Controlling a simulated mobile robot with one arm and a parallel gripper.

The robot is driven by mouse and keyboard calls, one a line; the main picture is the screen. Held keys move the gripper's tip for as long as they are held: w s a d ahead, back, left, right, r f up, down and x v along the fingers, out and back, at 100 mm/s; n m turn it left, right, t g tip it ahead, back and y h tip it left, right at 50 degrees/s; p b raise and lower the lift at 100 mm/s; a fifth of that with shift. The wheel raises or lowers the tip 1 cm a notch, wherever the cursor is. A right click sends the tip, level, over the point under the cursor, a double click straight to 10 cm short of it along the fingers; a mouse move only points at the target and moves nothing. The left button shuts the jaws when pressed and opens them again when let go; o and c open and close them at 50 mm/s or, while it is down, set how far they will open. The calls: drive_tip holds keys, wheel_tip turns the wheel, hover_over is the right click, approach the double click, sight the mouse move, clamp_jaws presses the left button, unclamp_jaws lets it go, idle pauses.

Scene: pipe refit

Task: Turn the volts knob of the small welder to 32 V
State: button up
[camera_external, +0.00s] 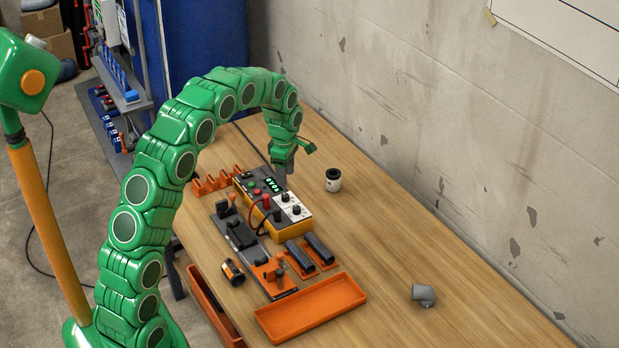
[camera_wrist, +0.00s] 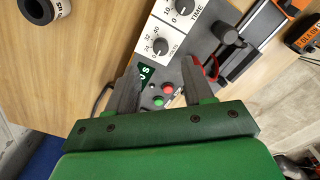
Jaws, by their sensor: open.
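The small welder (camera_external: 262,214) sits on the workbench, with a yellow-orange body, a dark top and a white dial panel. In the wrist view its black volts knob (camera_wrist: 160,46) sits on a white scale, and the time knob (camera_wrist: 184,7) is beyond it. The volts setting is too small to read surely. My gripper (camera_wrist: 160,65) is open and empty, its fingertips short of the volts knob, which lies ahead of the gap. In the external view my gripper (camera_external: 283,168) hangs over the display end of the welder, its fingertips partly hidden.
Red and green buttons (camera_wrist: 168,89) and a red cable (camera_wrist: 211,68) lie close to my fingers. An orange tray (camera_external: 312,309) and a grey pipe elbow (camera_external: 424,295) lie on the bench (camera_external: 420,235). The bench's right part is mostly free.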

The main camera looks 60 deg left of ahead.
sight(286, 195)
wheel_tip(286, 195, down, 7)
drive_tip(key=shift+f, duration=0.2)
idle(0.3)
clamp_jaws()
